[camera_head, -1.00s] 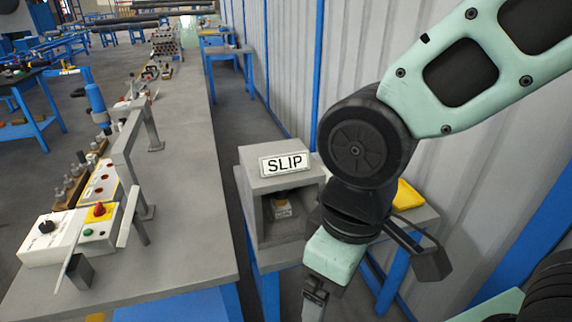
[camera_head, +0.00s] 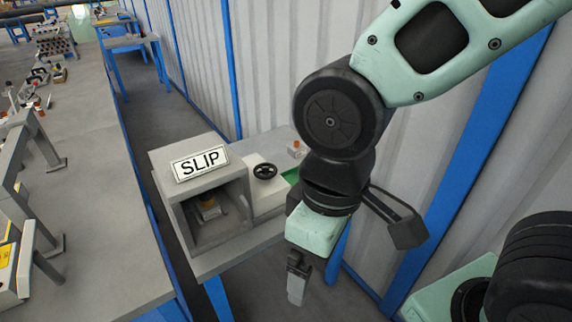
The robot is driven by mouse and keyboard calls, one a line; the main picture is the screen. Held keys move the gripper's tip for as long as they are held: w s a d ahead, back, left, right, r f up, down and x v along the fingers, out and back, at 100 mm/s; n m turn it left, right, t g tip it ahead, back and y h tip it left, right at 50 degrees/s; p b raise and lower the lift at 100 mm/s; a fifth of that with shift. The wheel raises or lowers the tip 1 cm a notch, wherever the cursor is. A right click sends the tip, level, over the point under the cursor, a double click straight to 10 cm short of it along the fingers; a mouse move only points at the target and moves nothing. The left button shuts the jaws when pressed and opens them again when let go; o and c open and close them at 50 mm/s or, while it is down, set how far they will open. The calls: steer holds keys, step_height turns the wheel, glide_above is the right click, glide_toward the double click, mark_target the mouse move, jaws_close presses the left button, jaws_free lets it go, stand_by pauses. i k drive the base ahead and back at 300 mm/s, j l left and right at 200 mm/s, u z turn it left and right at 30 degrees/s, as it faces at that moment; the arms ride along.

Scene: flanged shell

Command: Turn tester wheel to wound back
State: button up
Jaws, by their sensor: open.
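A small black handwheel (camera_head: 265,171), which looks like the tester wheel, sits on top of a whitish housing (camera_head: 266,199) to the right of the SLIP box. Its turned position cannot be told at this size. My gripper (camera_head: 297,290) hangs pointing down, in front of and to the right of the wheel, apart from it. The jaws are open and nothing shows between them. My arm hides part of the small table right of the wheel.
A grey box with a SLIP sign (camera_head: 200,164) and an open front stands left of the wheel. A small orange-topped block (camera_head: 295,148) and a green surface (camera_head: 291,176) lie behind my wrist. A long grey bench (camera_head: 90,190) runs along the left. A corrugated wall (camera_head: 270,70) stands behind.

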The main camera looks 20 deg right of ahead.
mark_target(266, 170)
steer(key=i+l+u, duration=0.45)
steer(key=i+l, duration=0.35)
steer(key=l, duration=0.1)
